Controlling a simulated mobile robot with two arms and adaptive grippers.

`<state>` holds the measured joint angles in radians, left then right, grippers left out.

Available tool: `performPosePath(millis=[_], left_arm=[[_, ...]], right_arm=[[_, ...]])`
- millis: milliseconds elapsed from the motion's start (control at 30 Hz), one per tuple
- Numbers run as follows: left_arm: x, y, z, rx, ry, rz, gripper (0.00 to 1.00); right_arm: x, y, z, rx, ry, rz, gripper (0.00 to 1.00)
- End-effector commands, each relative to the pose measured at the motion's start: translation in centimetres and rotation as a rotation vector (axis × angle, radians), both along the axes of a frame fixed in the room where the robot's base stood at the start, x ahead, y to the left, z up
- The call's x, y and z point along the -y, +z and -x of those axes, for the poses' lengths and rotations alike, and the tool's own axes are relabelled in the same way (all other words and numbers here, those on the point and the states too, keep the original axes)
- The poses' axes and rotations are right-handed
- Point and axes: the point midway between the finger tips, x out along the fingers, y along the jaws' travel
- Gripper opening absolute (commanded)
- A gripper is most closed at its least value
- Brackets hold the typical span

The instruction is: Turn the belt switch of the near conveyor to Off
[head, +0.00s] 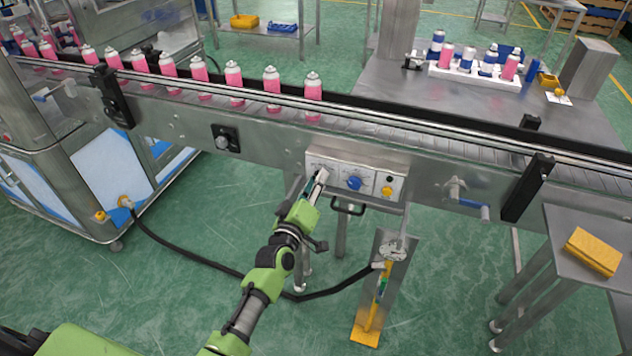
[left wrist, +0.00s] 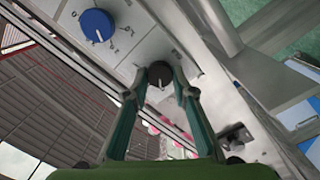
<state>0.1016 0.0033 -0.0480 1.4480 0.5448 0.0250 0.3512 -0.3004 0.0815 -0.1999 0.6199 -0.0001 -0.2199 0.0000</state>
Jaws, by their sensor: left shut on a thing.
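The near conveyor (head: 270,133) carries a control box (head: 322,157) on its front side. My left gripper (head: 320,175) reaches the left part of this box and hides the control there in the head view. In the left wrist view, its two fingers are shut on a black knob (left wrist: 159,72) with a white pointer line. A larger blue knob (head: 354,183) sits to the right on the same panel, apart from the fingers. It also shows in the left wrist view (left wrist: 96,25), with printed marks around it. The marks around the black knob cannot be read. My right gripper is not in view.
A yellow-and-green button unit (head: 388,184) is at the panel's right end, with a black handle (head: 348,208) below the box. Several pink cans (head: 272,88) stand on the belt. A side table (head: 590,222) with a yellow block (head: 593,251) stands at right.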

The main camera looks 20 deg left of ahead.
Motion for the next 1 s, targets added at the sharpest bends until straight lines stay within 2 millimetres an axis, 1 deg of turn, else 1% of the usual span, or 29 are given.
performPosePath(millis=[200, 233, 267, 300, 600, 700, 767, 867, 1000], left_arm=[[0.0, -0.1, 0.0, -0.002, 0.0, 0.003, 0.03], [0.0, -0.1, 0.0, -0.002, 0.0, 0.003, 0.29], [0.0, -0.1, 0.0, -0.002, 0.0, 0.003, 0.37], [0.0, -0.1, 0.0, -0.002, 0.0, 0.003, 0.41], [0.0, 0.0, 0.0, -0.001, 0.001, 0.001, 0.41], [0.0, -0.1, 0.5, -0.001, 0.0, 0.001, 0.41], [0.0, -0.1, 1.1, -0.001, 0.001, 0.001, 0.41], [-0.1, -0.1, 2.7, -0.002, 0.001, 0.001, 0.41], [-0.2, -0.2, 5.6, -0.003, 0.001, 0.001, 0.41]], right_arm=[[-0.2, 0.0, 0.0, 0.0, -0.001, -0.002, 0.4], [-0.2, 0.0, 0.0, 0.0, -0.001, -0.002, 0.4], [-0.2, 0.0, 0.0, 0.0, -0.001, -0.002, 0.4], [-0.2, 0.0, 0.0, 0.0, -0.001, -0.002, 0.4], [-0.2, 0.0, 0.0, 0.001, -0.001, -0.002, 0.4], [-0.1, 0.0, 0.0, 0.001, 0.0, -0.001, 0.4], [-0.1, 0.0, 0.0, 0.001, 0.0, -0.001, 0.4], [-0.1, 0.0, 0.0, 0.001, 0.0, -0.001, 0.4], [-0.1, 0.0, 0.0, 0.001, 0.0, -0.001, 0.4]])
